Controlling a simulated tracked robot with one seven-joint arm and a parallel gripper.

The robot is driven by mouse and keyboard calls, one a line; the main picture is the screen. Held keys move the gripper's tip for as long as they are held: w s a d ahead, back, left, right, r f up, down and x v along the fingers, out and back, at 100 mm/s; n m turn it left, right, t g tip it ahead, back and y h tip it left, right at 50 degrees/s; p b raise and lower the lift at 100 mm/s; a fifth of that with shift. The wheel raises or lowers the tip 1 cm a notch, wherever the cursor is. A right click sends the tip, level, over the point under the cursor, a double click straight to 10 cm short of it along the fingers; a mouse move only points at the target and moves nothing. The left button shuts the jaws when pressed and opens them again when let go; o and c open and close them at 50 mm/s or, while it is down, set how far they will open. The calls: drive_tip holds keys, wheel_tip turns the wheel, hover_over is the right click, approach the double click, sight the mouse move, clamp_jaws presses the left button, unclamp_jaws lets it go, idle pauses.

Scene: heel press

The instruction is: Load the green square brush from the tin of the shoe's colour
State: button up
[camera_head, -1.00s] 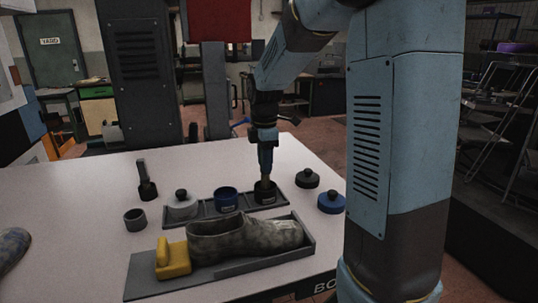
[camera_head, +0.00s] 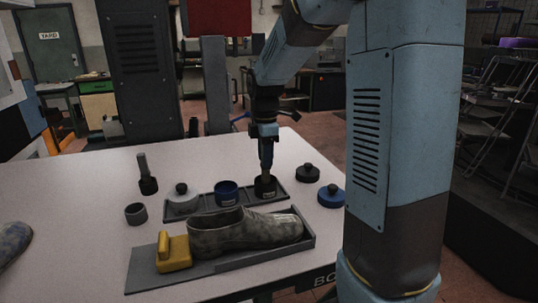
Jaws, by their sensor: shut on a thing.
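My gripper (camera_head: 266,164) points straight down over the dark tin (camera_head: 265,190) at the right end of the narrow tray. It is shut on a brush, whose handle shows as a thin strip below the fingers. The brush's head is hidden in or behind the tin's rim, and I cannot make out its colour or shape. A mottled dark grey shoe (camera_head: 240,233) lies in front, toe to the right.
The shoe rests on a grey board (camera_head: 145,275) beside a yellow block (camera_head: 173,253). A dark brush (camera_head: 147,178) stands upright at the left, near a grey cup (camera_head: 135,213). A black lid (camera_head: 307,173) and a blue lid (camera_head: 331,196) lie right. The table's left is largely clear.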

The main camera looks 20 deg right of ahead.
drive_tip(key=shift+f, duration=0.45)
idle(1.3)
drive_tip(key=shift+r, duration=3.55)
